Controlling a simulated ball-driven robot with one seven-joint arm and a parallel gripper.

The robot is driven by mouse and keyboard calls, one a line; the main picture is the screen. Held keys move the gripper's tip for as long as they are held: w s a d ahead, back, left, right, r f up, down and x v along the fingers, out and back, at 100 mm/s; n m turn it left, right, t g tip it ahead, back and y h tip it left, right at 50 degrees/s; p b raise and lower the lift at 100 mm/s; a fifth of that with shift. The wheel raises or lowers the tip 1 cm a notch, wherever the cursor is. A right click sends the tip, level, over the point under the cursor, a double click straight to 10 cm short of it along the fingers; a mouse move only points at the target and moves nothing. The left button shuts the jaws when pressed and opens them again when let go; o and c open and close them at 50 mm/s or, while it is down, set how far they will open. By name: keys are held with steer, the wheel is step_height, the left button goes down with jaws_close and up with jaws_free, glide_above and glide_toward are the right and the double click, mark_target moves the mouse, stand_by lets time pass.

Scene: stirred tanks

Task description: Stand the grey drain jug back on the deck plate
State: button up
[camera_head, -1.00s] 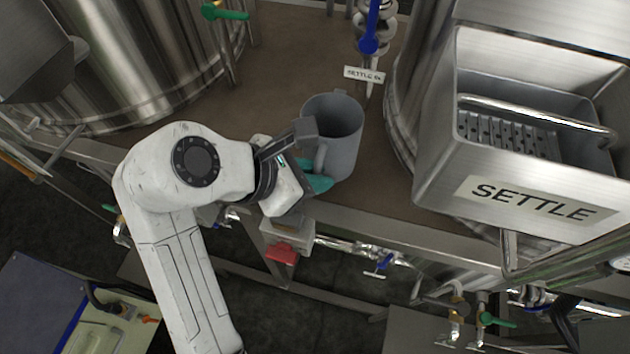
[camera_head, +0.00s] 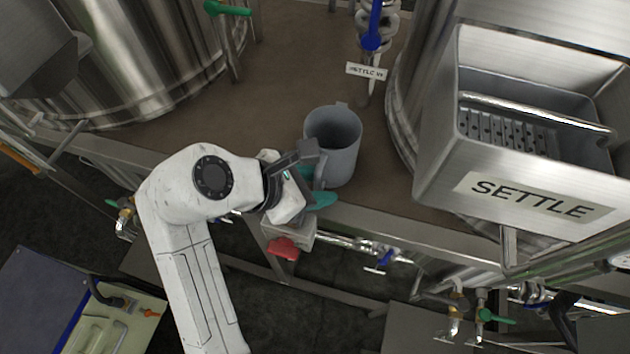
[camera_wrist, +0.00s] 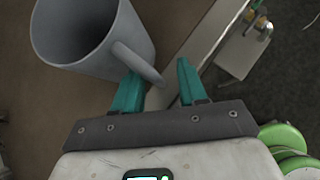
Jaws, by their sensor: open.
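The grey drain jug (camera_head: 336,155) stands upright on the brown deck plate (camera_head: 285,60), near its front edge, its open mouth facing up. My gripper (camera_head: 318,192) is at the jug's near side, its teal fingers open. In the wrist view the jug (camera_wrist: 85,45) is at upper left. Its handle reaches down between the spread fingertips of my gripper (camera_wrist: 160,80), and I cannot tell whether either finger touches it. The jug's foot is partly hidden by the gripper in the head view.
A steel tank (camera_head: 155,60) stands at left. A steel box marked SETTLE (camera_head: 530,195) is at right. A valve with a blue handle (camera_head: 373,25) is behind the jug. A metal rail (camera_head: 410,228) edges the deck. Free deck lies left of the jug.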

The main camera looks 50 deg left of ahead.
steer(key=v, duration=1.2)
